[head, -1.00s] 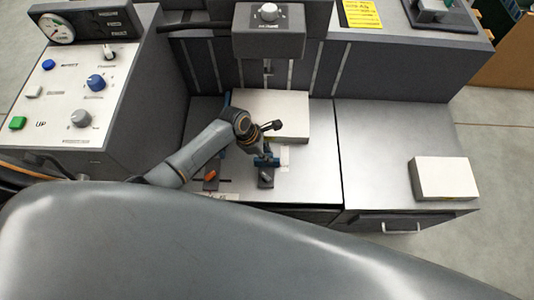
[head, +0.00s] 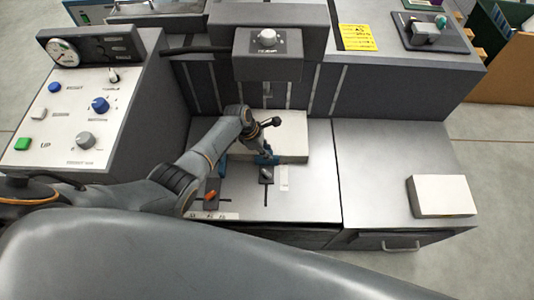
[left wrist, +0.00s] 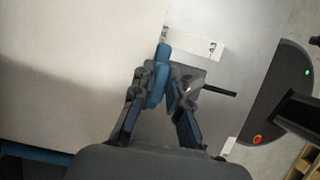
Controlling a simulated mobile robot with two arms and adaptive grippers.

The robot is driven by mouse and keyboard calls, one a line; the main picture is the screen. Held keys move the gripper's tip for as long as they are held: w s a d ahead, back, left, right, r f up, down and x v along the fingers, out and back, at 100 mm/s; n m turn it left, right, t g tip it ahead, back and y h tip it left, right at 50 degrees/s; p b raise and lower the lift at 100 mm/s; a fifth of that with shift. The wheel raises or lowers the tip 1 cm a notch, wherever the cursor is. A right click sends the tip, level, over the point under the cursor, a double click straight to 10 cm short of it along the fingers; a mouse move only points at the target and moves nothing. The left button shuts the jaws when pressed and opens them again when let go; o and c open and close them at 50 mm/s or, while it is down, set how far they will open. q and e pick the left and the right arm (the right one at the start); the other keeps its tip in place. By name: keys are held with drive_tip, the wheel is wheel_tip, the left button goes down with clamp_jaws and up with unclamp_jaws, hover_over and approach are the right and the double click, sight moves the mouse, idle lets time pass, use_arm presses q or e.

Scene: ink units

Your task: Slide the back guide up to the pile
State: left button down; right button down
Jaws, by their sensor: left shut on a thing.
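The pile (head: 285,135) is a white stack of paper on the metal feed table; in the left wrist view the pile (left wrist: 75,60) fills the left side. The back guide (head: 266,175) has a dark base with a grey lever and a blue upright plate, at the pile's near edge. In the left wrist view the guide's blue plate (left wrist: 160,72) stands between my fingers, close along the pile's edge; I cannot tell whether they touch. My left gripper (head: 264,156) is shut on the guide; it also shows in the left wrist view (left wrist: 160,92). My right gripper is not in view.
A second guide with an orange lever (head: 211,195) sits left of the back guide. A control panel (head: 75,115) stands at the left. Another white stack (head: 442,196) lies on the right side table (head: 385,160). The machine head (head: 267,55) overhangs behind the pile.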

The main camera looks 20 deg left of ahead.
use_arm(q)
drive_tip(key=c, duration=1.3)
unclamp_jaws()
drive_tip(key=v, duration=1.2)
drive_tip(key=shift+a, duration=0.1)
drive_tip(key=shift+s, duration=0.1)
